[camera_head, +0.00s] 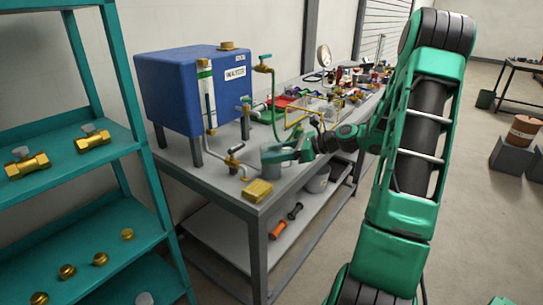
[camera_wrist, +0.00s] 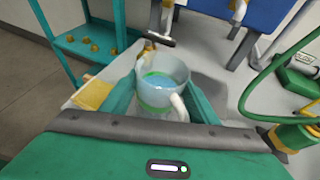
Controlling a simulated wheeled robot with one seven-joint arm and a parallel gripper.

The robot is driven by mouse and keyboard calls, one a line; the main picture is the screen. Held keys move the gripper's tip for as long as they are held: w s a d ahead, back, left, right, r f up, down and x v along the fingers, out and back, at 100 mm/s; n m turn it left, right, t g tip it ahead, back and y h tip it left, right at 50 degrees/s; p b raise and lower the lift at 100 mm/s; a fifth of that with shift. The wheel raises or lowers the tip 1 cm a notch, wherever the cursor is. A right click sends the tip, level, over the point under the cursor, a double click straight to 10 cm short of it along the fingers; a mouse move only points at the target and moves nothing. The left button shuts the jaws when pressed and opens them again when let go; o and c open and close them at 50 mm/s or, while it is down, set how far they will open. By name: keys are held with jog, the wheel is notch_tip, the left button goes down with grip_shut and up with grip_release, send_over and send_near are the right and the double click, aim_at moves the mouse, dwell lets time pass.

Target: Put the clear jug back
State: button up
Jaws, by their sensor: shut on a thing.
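The clear jug (camera_wrist: 163,75) is in the middle of the wrist view, with a green band, bluish contents and a pale handle facing me. My gripper (camera_wrist: 160,97) is shut on it, with one green finger on each side. In the head view my gripper (camera_head: 290,152) is over the near end of the grey bench (camera_head: 222,182). The jug (camera_head: 271,153) shows there only as a small greyish shape at the fingers. I cannot tell whether its base touches the bench.
A yellow sponge-like block (camera_head: 258,191) lies at the bench's near corner. A tap pipe (camera_head: 235,160) stands beside the jug, below a blue tank (camera_head: 188,88). A green hose (camera_head: 273,100) hangs behind. A teal shelf (camera_head: 60,160) with brass fittings stands left. Clutter fills the bench's far end.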

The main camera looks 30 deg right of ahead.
jog(key=o, duration=1.4)
jog(key=v, duration=1.2)
jog(key=shift+d, duration=0.1)
